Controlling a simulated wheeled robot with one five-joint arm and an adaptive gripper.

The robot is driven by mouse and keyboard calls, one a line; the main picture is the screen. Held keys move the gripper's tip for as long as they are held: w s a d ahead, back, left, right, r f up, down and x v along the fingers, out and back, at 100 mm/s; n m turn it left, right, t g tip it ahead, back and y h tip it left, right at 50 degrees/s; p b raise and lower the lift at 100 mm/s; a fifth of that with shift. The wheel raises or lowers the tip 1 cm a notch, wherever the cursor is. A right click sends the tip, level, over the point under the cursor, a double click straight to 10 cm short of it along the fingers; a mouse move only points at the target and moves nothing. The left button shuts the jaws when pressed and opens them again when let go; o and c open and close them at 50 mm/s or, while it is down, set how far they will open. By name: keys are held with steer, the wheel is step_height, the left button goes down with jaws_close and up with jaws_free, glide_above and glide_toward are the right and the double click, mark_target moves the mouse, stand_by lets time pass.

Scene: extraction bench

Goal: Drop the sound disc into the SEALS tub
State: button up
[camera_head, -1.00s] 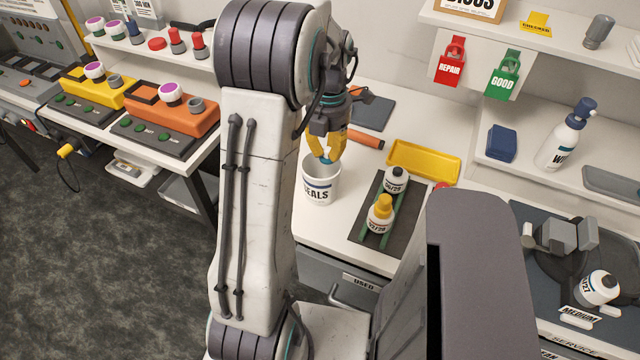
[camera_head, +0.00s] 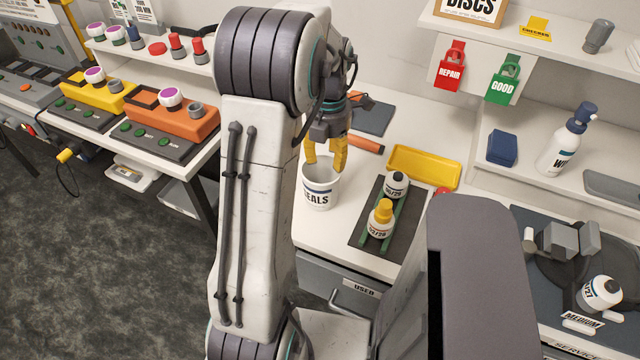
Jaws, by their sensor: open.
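The white SEALS tub (camera_head: 319,197) stands on the bench in the middle of the view, upright, with its mouth open. My gripper (camera_head: 325,163) is right above the tub's mouth, its yellow fingers pointing down and spread apart. Nothing shows between the fingers. No disc is visible in this view; the inside of the tub is mostly hidden by its near wall and my fingers.
A yellow tray (camera_head: 424,168) and an orange-handled tool (camera_head: 366,145) lie behind. My arm hides the bench to the left.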

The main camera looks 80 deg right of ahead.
step_height(320, 180, up, 12)
stand_by(0.6)
stand_by(0.8)
